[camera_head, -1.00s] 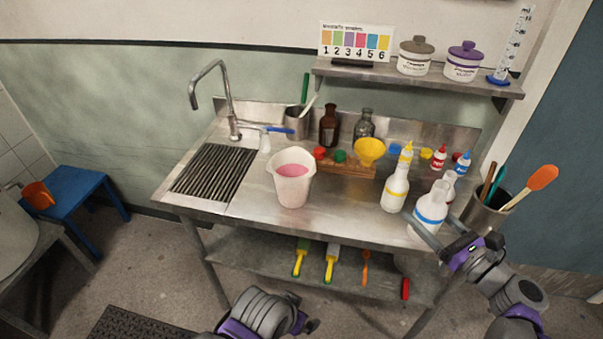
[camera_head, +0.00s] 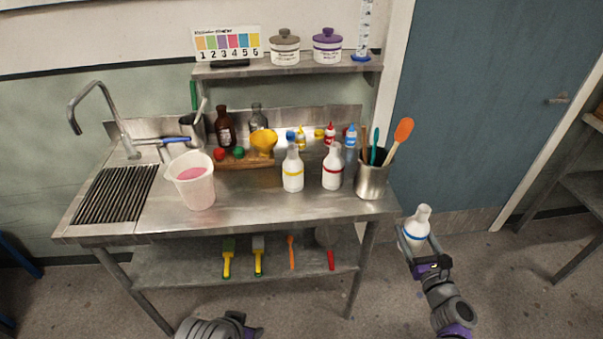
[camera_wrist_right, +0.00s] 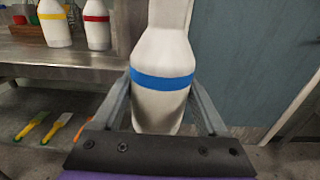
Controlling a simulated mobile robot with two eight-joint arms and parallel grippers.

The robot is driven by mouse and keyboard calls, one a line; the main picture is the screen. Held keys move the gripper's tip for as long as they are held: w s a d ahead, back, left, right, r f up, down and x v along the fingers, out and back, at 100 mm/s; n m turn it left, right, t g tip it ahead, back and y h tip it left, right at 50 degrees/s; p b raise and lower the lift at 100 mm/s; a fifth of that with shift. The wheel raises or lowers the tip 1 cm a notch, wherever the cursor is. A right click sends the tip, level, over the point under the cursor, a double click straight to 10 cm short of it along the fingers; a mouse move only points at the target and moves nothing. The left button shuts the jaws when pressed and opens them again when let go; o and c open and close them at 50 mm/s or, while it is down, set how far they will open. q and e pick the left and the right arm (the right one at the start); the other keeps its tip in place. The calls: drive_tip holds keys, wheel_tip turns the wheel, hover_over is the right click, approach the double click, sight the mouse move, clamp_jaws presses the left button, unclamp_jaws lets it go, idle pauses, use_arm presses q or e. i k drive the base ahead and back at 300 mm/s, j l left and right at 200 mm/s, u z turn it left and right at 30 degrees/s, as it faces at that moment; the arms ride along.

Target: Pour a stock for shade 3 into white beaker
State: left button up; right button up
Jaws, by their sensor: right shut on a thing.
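My right gripper (camera_head: 418,243) is shut on the white bottle with a blue band (camera_head: 417,226), off the bench's right end, over the floor. In the right wrist view the bottle (camera_wrist_right: 162,108) stands between the two fingers, its top cut off by the frame. The white beaker (camera_head: 196,194) stands on the bench left of centre, with pink liquid (camera_head: 191,173) inside. White bottles with a yellow band (camera_head: 293,172) and a red band (camera_head: 332,168) stand on the bench. The shade card (camera_head: 227,43) shows purple above 3.
A steel pot of tools (camera_head: 372,178) stands at the bench's right end, between the held bottle and the beaker. The bench front between beaker and bottles is clear.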

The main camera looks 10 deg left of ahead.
sight(191, 173)
drive_tip(key=k, duration=0.55)
drive_tip(key=k+u, duration=0.1)
drive_tip(key=u, duration=1)
drive_tip(key=l+u, duration=0.4)
drive_tip(key=u, duration=0.2)
drive_tip(key=i+l, duration=0.1)
drive_tip(key=l, duration=0.55)
drive_tip(key=i, duration=0.5)
